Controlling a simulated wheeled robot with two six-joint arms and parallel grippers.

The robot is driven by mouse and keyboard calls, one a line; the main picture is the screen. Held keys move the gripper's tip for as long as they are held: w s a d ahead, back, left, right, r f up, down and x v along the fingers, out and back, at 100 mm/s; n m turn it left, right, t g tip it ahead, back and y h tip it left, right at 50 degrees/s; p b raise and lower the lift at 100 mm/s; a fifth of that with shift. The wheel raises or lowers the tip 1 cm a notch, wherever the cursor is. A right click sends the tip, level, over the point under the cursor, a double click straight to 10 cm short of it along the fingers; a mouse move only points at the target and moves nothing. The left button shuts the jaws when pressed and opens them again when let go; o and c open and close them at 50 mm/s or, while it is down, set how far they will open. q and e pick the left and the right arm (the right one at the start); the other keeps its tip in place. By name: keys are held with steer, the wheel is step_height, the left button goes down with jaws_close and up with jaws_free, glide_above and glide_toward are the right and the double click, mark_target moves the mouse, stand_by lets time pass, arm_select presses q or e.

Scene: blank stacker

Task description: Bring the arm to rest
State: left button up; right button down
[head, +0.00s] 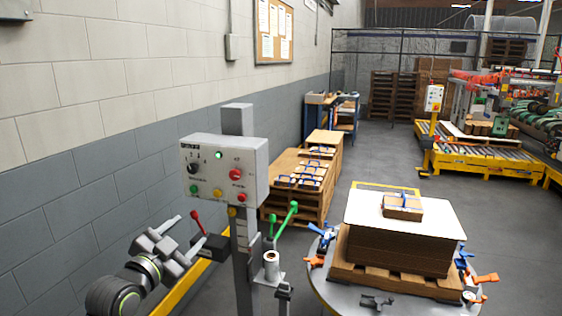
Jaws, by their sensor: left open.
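My left arm comes in at the lower left. Its gripper (190,231) is open, with the two fingers spread apart and nothing seen between them. The fingers are in front of a red-knobbed lever (197,219) on a dark box (210,246); whether they touch it I cannot tell. A grey control box (223,170) on a post stands just to the right of the gripper, with a lit green lamp, a dial and several buttons. My right gripper is not in view.
Two green-handled levers (286,218) stand right of the post. A round table (345,301) carries a pallet with stacked sheets (390,250) and clamps around it. A yellow rail (185,286) runs below my arm along the block wall (90,170). Open floor (500,220) lies at right.

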arm_select(q)
steer(key=s+a+f+n+g+y, duration=0.2)
steer(key=s+a+f+n+g, duration=0.1)
steer(key=s+f, duration=0.7)
steer(key=s+a+f+n+g+y, duration=0.2)
steer(key=s+f+n+g, duration=0.15)
steer(key=s+f, duration=0.6)
steer(key=s+a+f+n+g+y, duration=0.1)
steer(key=s+a+f+n+g, duration=0.15)
steer(key=s, duration=0.45)
steer(key=s+a+f+n+g+y, duration=0.1)
steer(key=s+f+g, duration=0.1)
steer(key=s+f, duration=0.35)
steer(key=s+a+f+n+g+y, duration=0.1)
steer(key=s+f+g, duration=0.15)
steer(key=s, duration=0.65)
step_height(320, 180, down, 23)
steer(key=w+a+g, duration=0.1)
steer(key=a, duration=0.1)
steer(key=s+d+f+g, duration=0.1)
steer(key=s+f, duration=1.4)
steer(key=f, duration=0.2)
steer(key=shift+d+f, duration=0.15)
steer(key=shift+d, duration=0.25)
steer(key=shift+g, duration=0.25)
steer(key=shift+c, duration=0.4)
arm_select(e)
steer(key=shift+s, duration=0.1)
